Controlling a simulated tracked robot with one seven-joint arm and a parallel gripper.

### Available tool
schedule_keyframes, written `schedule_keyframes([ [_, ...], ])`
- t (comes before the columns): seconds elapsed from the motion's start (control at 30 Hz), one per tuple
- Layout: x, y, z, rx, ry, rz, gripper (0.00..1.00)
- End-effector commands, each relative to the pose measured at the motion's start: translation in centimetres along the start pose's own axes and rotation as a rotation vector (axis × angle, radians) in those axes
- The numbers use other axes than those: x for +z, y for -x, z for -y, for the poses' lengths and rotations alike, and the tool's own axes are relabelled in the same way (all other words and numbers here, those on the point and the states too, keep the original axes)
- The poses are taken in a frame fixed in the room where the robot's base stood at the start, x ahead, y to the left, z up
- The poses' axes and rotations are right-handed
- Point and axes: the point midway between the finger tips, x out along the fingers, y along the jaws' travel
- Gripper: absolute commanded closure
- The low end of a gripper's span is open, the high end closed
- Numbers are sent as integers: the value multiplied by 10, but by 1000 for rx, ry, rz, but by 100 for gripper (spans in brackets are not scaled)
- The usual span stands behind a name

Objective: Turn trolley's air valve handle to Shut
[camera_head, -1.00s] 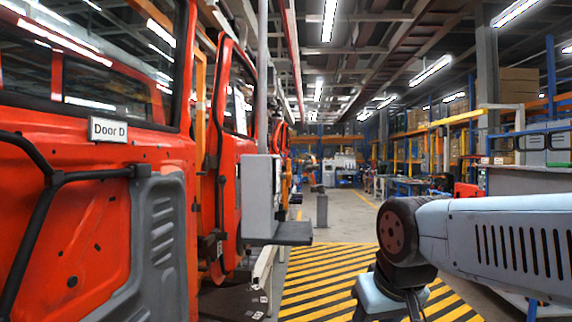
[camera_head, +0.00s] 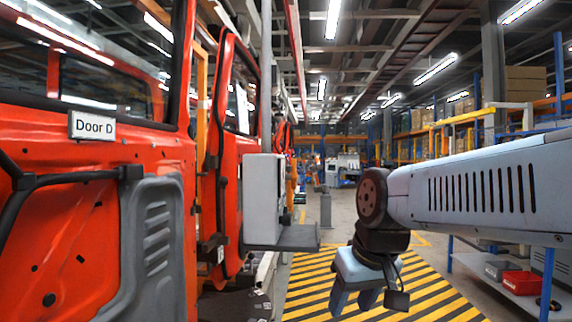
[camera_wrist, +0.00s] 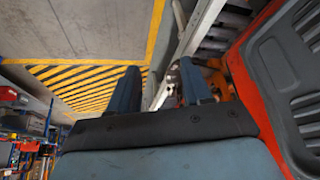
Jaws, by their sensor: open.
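I cannot pick out an air valve handle or its trolley for certain in either view. My gripper (camera_head: 353,303) hangs below the end of my arm in the head view, over the yellow-and-black striped floor. Its two fingers are apart, with nothing seen between them. In the wrist view my gripper (camera_wrist: 158,70) has its fingers spread, with a pale rail (camera_wrist: 196,30) and metal parts behind them. The large red door (camera_head: 80,230) labelled "Door D" stands at the left of the head view, clear of my gripper.
A grey box (camera_head: 264,198) with a flat shelf (camera_head: 290,238) stands beside the second red door (camera_head: 234,150). Striped floor (camera_head: 325,270) lies open in the middle. A bench (camera_head: 515,285) with a red bin (camera_head: 522,282) stands at the right.

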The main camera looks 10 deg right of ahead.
Motion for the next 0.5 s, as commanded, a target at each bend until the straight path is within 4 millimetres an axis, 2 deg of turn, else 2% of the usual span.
schedule_keyframes([
  [0.03,-17,2,3,-25,9,17,51],
  [0.3,-112,11,21,-237,115,59,51],
  [0.5,-187,13,25,-420,207,25,51],
])
